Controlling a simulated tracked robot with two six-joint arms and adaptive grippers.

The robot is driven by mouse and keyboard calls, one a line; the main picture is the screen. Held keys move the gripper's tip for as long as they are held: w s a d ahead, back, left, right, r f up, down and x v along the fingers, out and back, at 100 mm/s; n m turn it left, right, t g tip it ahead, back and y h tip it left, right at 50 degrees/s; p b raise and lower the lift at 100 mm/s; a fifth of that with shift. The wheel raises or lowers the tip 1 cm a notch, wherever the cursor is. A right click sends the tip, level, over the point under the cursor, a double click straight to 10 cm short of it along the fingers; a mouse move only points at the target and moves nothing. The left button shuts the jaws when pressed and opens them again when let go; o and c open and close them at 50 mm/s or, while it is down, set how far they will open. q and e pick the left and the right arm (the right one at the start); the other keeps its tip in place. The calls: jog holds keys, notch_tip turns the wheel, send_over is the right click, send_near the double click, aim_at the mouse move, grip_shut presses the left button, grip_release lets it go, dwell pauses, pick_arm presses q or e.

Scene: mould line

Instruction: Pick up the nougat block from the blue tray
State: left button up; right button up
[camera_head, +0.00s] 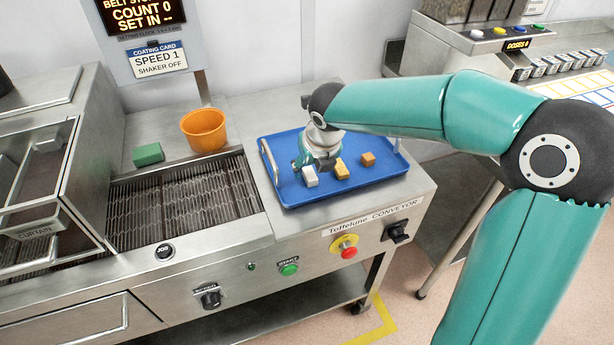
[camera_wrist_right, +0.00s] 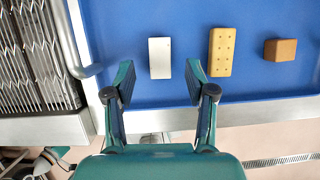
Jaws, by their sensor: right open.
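The blue tray (camera_head: 300,197) sits on the steel conveyor end. A white block, which looks like the nougat block (camera_head: 310,177), lies in it, left of a yellow dotted biscuit (camera_head: 342,171) and a brown cube (camera_head: 368,159). My right gripper (camera_head: 317,163) is over the tray, close to the white block. In the right wrist view the open right gripper (camera_wrist_right: 160,78) has its fingers spread with nothing between the tips. The white block (camera_wrist_right: 160,58) is just beyond them, in line with the gap.
The tray's metal handle (camera_head: 268,160) stands on its left side. The wire belt (camera_head: 185,200) lies left of it, with an orange tub (camera_head: 203,130) and a green block (camera_head: 148,154) behind the belt. The tray's near-right part is clear.

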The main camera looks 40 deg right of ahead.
aim_at(309, 173)
jog(key=shift+x, duration=1.55)
jog(key=shift+w+r, duration=0.1)
jog(key=shift+w, duration=0.05)
jog(key=c, duration=0.9)
jog(key=shift+r, duration=0.15)
